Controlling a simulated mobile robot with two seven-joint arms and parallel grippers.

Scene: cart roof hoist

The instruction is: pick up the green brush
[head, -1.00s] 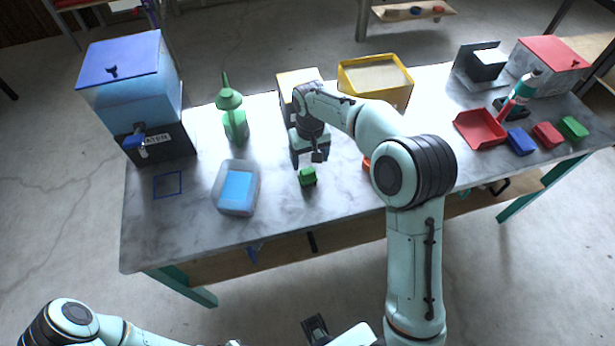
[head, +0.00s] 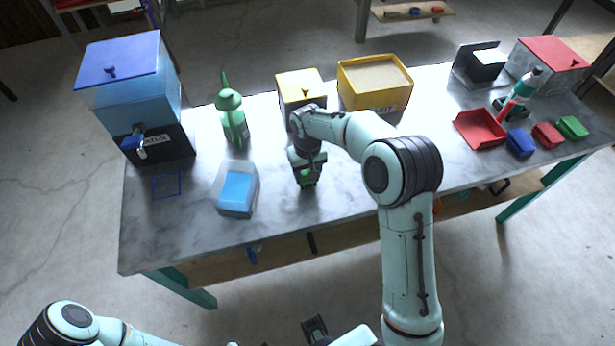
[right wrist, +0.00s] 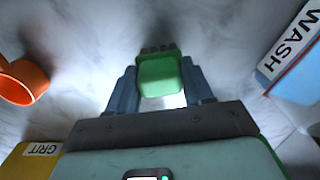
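The green brush (head: 307,177) is on the grey table near its front edge, partly covered by my right gripper (head: 306,172) in the head view. In the right wrist view, the brush's green block (right wrist: 160,76) is between the two fingers of the right gripper (right wrist: 161,85), with dark bristles at its far end. The fingers are spread on both sides of the block, very close to it; I see no clear grip. My left gripper (head: 315,328) shows only in part at the bottom edge, and its opening is unclear.
A blue-topped tub (head: 238,192) stands left of the brush, and a green bottle (head: 232,118) behind it. A yellow GRIT box (head: 391,98) and a smaller yellow-topped box (head: 300,84) stand behind my right arm. An orange ring-shaped thing (right wrist: 22,80) lies near the brush.

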